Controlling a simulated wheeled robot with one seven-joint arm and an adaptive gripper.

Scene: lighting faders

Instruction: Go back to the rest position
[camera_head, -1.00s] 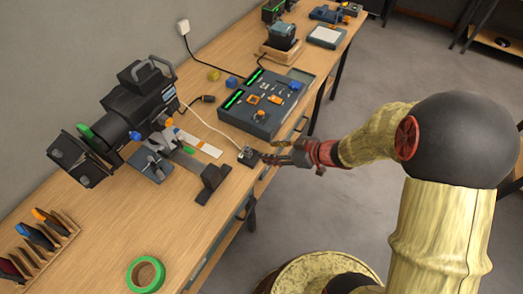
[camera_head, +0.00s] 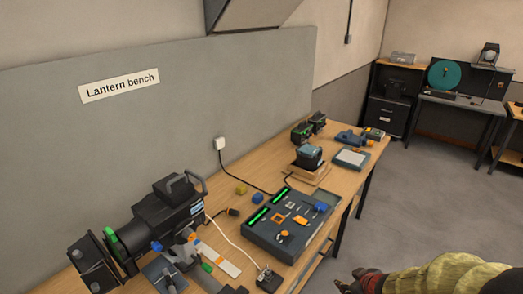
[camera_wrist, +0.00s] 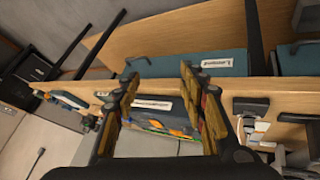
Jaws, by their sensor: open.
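My gripper (camera_head: 362,281) shows at the bottom of the head view, in front of the bench's right edge and over the floor. It is apart from the bench, and most of my arm is cut off by the frame. In the wrist view my gripper (camera_wrist: 155,90) is open, with its two fingers spread and nothing between them. The wrist view is tilted and shows the bench's front edge beyond the fingers.
The wooden bench (camera_head: 338,186) carries a fader console (camera_head: 268,233), a stage lantern (camera_head: 165,222) and a small dark box with a cable (camera_head: 268,280). A grey floor (camera_head: 430,205) lies open to the right. Another desk (camera_head: 460,106) stands at the back.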

